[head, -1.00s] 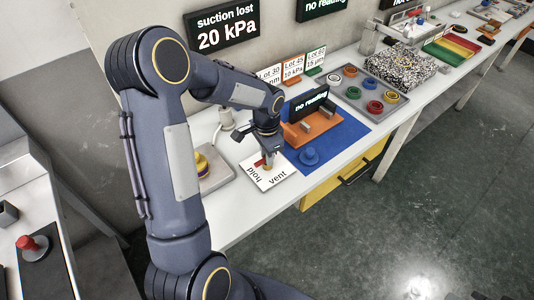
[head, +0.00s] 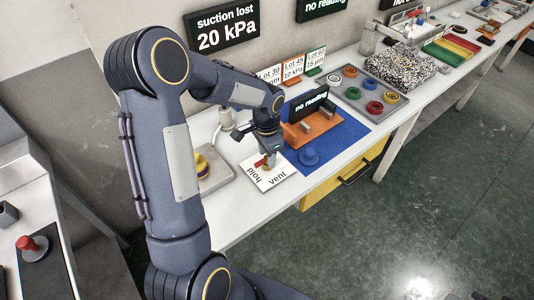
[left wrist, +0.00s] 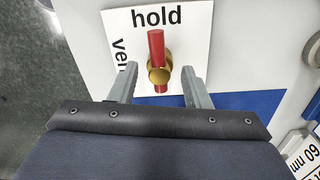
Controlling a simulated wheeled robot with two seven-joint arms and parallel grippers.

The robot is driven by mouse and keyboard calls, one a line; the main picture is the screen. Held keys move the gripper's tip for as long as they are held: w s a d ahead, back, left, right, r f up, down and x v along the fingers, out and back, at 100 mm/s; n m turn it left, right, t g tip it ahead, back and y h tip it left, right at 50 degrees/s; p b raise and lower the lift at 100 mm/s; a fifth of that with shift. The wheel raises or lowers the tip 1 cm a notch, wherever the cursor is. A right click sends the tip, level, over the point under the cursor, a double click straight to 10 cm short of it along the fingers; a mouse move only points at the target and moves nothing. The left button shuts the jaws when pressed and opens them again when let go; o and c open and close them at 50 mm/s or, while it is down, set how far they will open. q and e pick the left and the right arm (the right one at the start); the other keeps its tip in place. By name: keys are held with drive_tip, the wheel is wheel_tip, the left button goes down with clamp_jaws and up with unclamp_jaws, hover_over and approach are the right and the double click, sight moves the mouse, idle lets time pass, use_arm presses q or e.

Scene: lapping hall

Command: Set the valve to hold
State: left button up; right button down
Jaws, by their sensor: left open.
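The valve has a red bar handle (left wrist: 156,42) on a round brass hub (left wrist: 165,73), mounted on a white card (head: 280,166). The card is printed "hold" and "vent". In the left wrist view the red handle's longer end points at the word "hold" and "vent" is to its left. My left gripper (left wrist: 160,68) is open, with one finger on each side of the brass hub and visible gaps between. In the head view the left gripper (head: 268,158) is over the card and partly hides the valve. My right gripper is not in view.
A blue mat (head: 335,150) with an orange fixture (head: 297,135) and a blue knob (head: 309,157) lies right of the card. A grey plate with a yellow part (head: 203,163) is left. A display (head: 221,28) reads "suction lost 20 kPa". A tray of coloured rings (head: 364,90) stands farther back.

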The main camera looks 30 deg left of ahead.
sight(266, 158)
use_arm(q)
wheel_tip(266, 158, up, 7)
drive_tip(key=shift+r, duration=0.3)
idle(0.5)
drive_tip(key=shift+s+r, duration=0.15)
drive_tip(key=shift+r, duration=0.15)
drive_tip(key=s+d+r+n+t+h, duration=0.1)
drive_tip(key=s+d+r+n+t, duration=0.1)
drive_tip(key=s, duration=0.5)
drive_tip(key=s+d+r+n+t+h, duration=0.1)
drive_tip(key=s+d+r+n+t, duration=0.1)
drive_tip(key=s, duration=0.5)
drive_tip(key=s+d+r+n+t+h, duration=0.1)
drive_tip(key=s+d+r+n, duration=0.1)
drive_tip(key=s, duration=0.5)
drive_tip(key=shift+s+d+r+n+t+h, duration=0.2)
drive_tip(key=shift+s+d+n+t+h, duration=0.15)
drive_tip(key=shift+d+n, duration=0.65)
drive_tip(key=shift+s+a, duration=0.1)
drive_tip(key=shift+a, duration=0.1)
